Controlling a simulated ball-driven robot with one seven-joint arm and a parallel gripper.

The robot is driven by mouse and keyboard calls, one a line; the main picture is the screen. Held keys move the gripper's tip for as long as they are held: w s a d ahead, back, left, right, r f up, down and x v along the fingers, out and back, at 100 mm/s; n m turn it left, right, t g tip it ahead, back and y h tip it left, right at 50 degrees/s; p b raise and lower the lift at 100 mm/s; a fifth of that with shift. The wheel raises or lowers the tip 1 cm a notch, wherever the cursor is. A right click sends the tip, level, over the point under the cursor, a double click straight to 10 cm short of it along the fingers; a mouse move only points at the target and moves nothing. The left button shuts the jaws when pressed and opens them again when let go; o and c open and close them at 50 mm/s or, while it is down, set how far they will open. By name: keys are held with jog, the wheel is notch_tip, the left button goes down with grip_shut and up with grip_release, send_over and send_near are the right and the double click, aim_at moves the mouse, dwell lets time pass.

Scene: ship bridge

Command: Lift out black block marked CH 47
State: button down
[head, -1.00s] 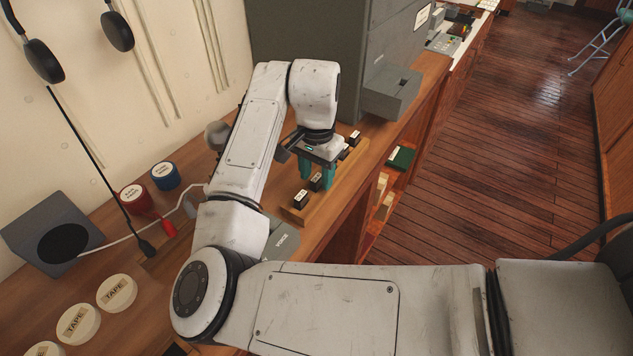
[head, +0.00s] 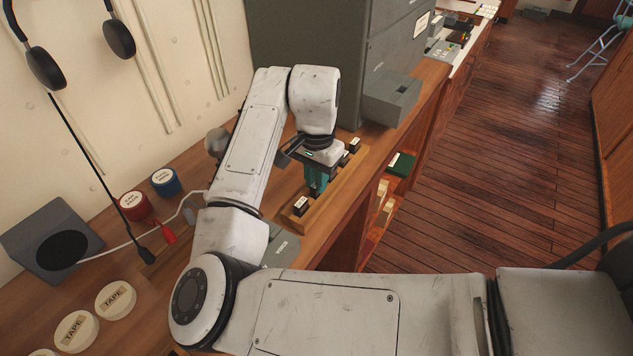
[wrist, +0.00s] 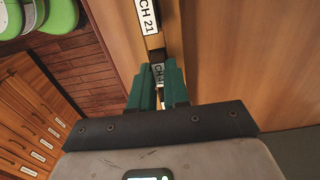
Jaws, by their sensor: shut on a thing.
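My gripper (head: 317,182) has its green fingers down at the wooden rack (head: 328,208) on the bench. In the wrist view the fingers (wrist: 158,90) are shut on a black block with a white label (wrist: 158,72). The label reads "CH 4" and the rest is covered by the fingers. The block appears to be still in line with the rack; I cannot tell whether it is raised. In the head view the fingers hide it. Another block, marked CH 21 (wrist: 148,20), stands apart from it in the wrist view.
Another black block (head: 300,205) stands at the rack's near end, and others (head: 353,146) at its far end. A grey cabinet (head: 310,45) rises behind my wrist. A grey box (head: 392,98) sits at the bench edge. Tape rolls (head: 115,300) lie front left.

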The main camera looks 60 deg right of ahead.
jog(key=shift+r, duration=0.3)
notch_tip(320, 180, up, 2)
jog(key=shift+s+r+b, duration=0.1)
jog(key=shift+r+b, duration=0.1)
jog(key=shift+b, duration=0.25)
jog(key=s+d+r, duration=0.1)
jog(key=s+r, duration=0.8)
jog(key=s, duration=0.4)
jog(key=shift+s+r, duration=0.4)
jog(key=shift+d, duration=0.1)
